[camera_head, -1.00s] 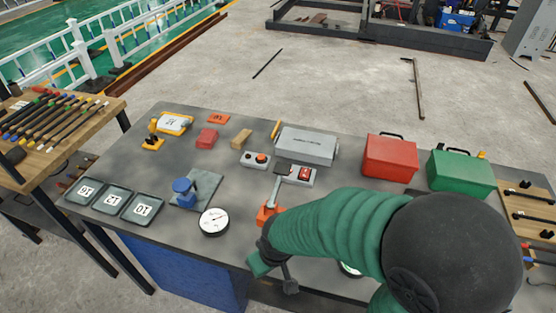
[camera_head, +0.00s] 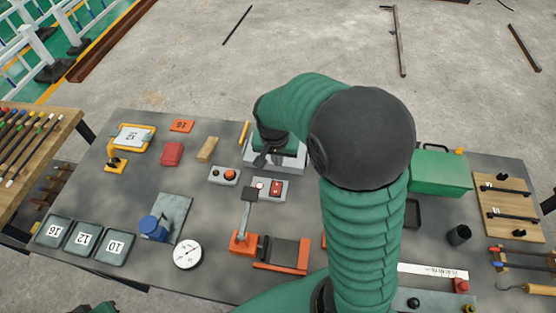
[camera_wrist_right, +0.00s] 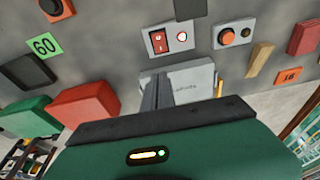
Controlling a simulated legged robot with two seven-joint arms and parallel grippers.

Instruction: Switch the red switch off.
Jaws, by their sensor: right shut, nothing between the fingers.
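The red switch (camera_head: 275,187) sits on a small grey box with a round indicator beside it, in the middle of the table. It also shows in the right wrist view (camera_wrist_right: 158,42), unobstructed, with a white mark on it; I cannot tell its position. My right gripper (camera_head: 261,161) is shut and empty, behind the switch box and over the larger grey case, apart from the switch. In the right wrist view its dark fingers (camera_wrist_right: 163,88) lie together in front of the grey case.
A box with an orange button (camera_head: 230,174) stands left of the switch. An orange lever tool with a black handle (camera_head: 249,194) reaches close to the switch box. The grey case (camera_wrist_right: 200,78) lies behind. A green case (camera_head: 440,172) stands right; my arm hides the red case.

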